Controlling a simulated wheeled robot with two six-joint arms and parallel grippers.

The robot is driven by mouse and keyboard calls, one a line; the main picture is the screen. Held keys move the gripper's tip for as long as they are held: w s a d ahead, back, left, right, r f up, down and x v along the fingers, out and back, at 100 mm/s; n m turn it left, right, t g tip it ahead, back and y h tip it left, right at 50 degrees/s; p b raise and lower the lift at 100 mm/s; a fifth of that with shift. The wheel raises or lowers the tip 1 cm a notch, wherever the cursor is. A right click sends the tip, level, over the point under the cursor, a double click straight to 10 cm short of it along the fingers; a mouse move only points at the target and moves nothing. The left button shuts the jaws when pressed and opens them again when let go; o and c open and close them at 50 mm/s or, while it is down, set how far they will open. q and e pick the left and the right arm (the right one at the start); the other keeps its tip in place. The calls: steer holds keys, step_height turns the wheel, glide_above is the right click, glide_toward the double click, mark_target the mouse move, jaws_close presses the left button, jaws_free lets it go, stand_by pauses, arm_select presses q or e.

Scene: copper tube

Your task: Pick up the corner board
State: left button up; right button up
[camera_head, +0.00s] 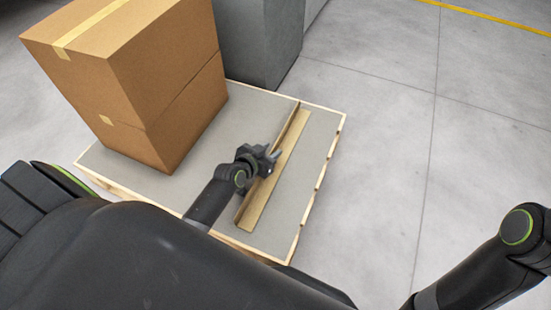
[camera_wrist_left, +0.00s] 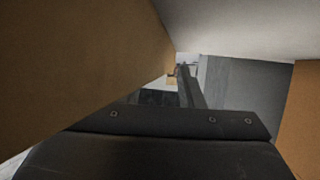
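The corner board (camera_head: 262,203) is a long, L-shaped brown strip. It lies along the right part of the pallet, with one flange flat and the other standing up on its left side. My left gripper (camera_head: 272,157) is at the middle of the board, at its standing flange. Its fingers are small and partly hidden, so I cannot tell whether they touch or hold the board. In the left wrist view a large brown surface (camera_wrist_left: 80,70) fills the left side, close to the camera. My right arm enters the head view at lower right, but its gripper is out of view.
Two large cardboard boxes (camera_head: 150,85) are stacked on the left of the pallet (camera_head: 318,190), beside my left arm. A grey block (camera_head: 260,40) stands behind the pallet. The concrete floor (camera_head: 440,170) to the right is clear, with a yellow line at the back.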

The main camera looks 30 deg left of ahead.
arm_select(q)
steer(key=shift+c, duration=0.4)
jaws_close()
steer(key=shift+r, duration=0.1)
